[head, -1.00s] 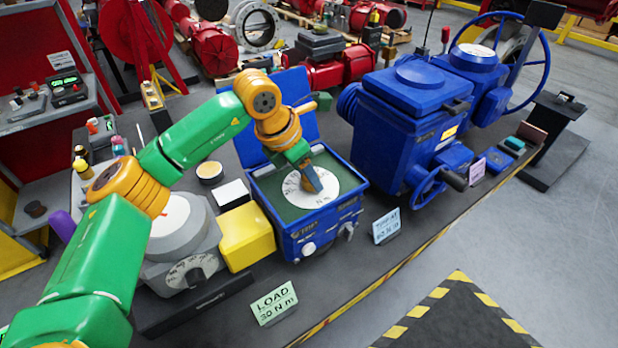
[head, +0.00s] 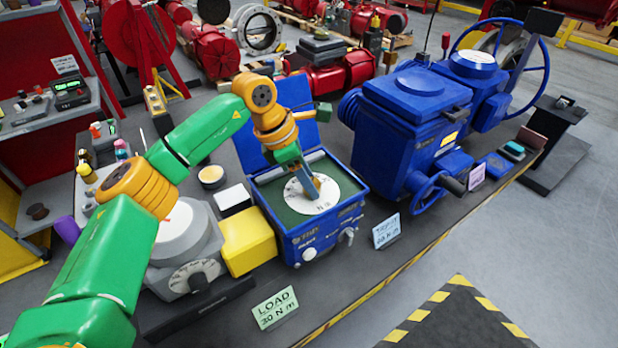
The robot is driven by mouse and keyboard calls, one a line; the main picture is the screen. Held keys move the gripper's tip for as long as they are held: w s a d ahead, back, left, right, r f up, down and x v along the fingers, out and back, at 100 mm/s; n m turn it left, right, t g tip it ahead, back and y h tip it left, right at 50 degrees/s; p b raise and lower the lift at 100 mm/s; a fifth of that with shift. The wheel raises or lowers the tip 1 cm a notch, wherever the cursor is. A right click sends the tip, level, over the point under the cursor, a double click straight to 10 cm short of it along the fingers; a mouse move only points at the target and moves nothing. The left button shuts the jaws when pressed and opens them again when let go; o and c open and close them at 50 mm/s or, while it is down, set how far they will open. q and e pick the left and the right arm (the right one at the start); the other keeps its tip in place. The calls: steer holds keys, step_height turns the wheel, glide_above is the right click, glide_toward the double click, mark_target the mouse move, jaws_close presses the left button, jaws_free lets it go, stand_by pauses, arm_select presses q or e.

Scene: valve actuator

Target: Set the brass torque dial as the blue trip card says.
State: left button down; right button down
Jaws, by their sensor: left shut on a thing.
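My left gripper (head: 306,184) reaches down into an open blue box (head: 322,239) and is shut at the middle of a white round scale (head: 330,188) marked N m. The brass torque dial is mostly hidden by the fingers, so its pointing cannot be read. The pale blue trip card (head: 386,231) stands in front of the box to the right; its small print looks like "TRIP AT 60 N m". My right gripper is out of view.
A green card (head: 275,308) reads LOAD 30 N m. A yellow block (head: 247,240) and a grey dial unit (head: 185,240) stand left of the box. A large blue actuator (head: 407,130) stands to its right.

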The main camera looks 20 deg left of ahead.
arm_select(q)
steer(key=shift+r, duration=0.15)
steer(key=shift+c, duration=1.8)
jaws_free()
steer(key=shift+a, duration=0.1)
steer(key=b+v, duration=0.2)
steer(key=v, duration=0.4)
steer(key=shift+a+r, duration=0.1)
steer(key=shift+s+a+r, duration=0.1)
steer(key=shift+s+r, duration=0.05)
steer(key=shift+r, duration=0.2)
